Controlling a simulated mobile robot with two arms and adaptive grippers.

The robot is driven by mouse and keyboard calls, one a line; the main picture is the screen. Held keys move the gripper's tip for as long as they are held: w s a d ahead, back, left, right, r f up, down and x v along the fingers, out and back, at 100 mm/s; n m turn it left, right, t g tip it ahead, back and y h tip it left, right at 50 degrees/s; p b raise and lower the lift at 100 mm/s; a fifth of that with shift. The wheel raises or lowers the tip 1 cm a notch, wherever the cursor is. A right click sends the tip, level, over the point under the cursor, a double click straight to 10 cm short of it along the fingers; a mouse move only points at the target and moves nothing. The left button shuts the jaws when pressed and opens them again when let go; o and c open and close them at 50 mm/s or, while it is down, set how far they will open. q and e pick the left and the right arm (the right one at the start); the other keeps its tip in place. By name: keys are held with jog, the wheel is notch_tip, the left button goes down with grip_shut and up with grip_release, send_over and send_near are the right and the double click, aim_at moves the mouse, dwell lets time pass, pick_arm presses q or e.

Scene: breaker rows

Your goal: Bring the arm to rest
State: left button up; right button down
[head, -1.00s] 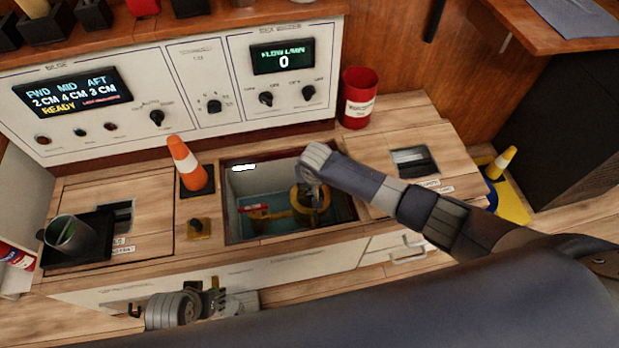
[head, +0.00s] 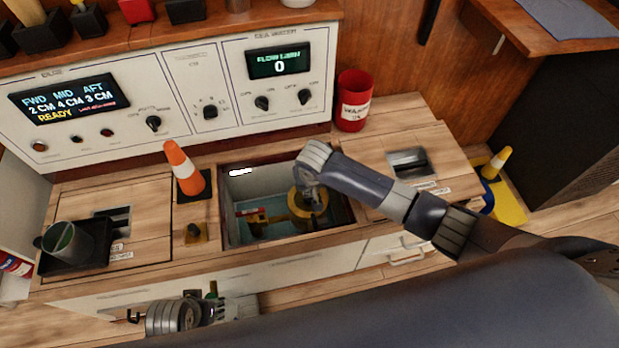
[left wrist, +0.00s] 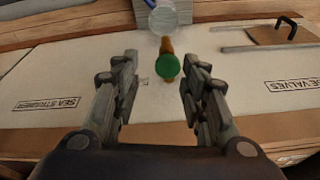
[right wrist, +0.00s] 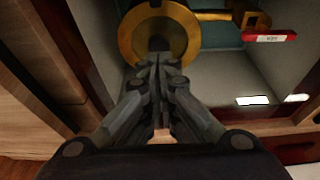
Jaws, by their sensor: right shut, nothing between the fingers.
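My right gripper (head: 312,190) reaches down into the open well (head: 232,195) in the wooden bench. In the right wrist view its fingers (right wrist: 158,65) are shut with nothing between them, at the near edge of a round brass fitting (right wrist: 158,32). The fitting (head: 308,210) is partly hidden by the gripper in the head view. My left gripper (head: 218,305) is low in front of the bench. In the left wrist view its fingers (left wrist: 158,62) are apart, and a round green cap (left wrist: 168,66) shows between them; contact is not visible.
A red-handled lever (head: 250,212) lies in the well. An orange and white cone (head: 184,168) stands left of it, a red can (head: 354,100) behind right. A mug (head: 65,241) sits in a black tray (head: 75,264) at left. The control panel (head: 185,90) rises behind.

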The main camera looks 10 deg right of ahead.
jog(key=v, duration=0.7)
jog(key=shift+w+r, duration=0.15)
jog(key=shift+r, duration=0.1)
jog(key=shift+a, duration=0.1)
